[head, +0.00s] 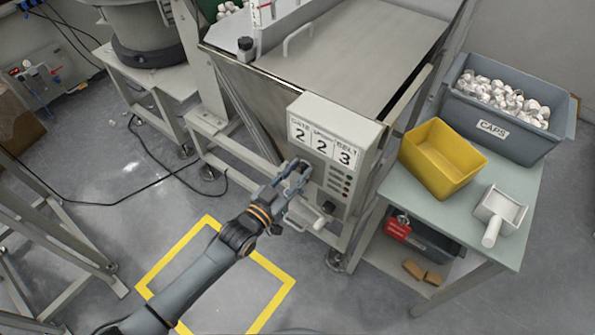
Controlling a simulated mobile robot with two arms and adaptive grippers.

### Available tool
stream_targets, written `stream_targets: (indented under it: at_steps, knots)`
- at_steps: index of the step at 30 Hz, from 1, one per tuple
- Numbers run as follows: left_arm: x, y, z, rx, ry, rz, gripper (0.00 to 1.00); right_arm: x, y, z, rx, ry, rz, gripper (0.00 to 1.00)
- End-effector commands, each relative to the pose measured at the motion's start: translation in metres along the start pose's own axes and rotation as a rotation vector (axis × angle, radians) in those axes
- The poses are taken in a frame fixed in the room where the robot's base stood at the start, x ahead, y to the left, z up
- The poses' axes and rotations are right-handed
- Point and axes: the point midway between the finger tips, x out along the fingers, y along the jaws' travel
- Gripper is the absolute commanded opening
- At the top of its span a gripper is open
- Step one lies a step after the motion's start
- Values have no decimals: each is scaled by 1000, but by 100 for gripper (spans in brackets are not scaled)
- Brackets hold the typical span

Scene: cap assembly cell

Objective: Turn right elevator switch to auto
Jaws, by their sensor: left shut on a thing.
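A grey control box (334,128) hangs on the front of the hopper, with a label plate reading 2, 2, 3 above a column of small buttons and lights. My left gripper (306,192) is at the lower left part of this box's face. It is shut on a switch there, which the fingers hide, so its setting cannot be read. A dark knob (328,207) shows low on the box beside the fingers. No switch marked elevator or auto can be read. My right gripper is not in view.
A bench (521,245) at right holds a yellow bin (440,160), a grey CAPS crate (500,142) full of white caps and a white scoop (496,216). Hopper legs and a black floor cable (150,150) are near. The yellow floor square (162,262) is under my arm.

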Motion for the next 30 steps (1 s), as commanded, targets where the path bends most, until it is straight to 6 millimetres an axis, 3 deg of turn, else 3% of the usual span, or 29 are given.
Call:
stream_targets:
  at_steps: [4, 5, 8, 20, 30]
  knots:
    - [0, 0, 1, 1, -2, 0, 0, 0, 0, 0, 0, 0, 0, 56]
    - [0, 0, 1, 1, -2, 0, 30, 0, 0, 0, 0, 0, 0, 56]
    - [0, 0, 1, 1, -2, 0, 49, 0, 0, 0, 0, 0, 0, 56]
    - [-8, 0, 1, 2, -3, 0, 49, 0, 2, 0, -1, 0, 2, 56]
    - [-75, 0, 2, 2, -5, 0, 49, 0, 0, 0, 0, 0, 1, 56]
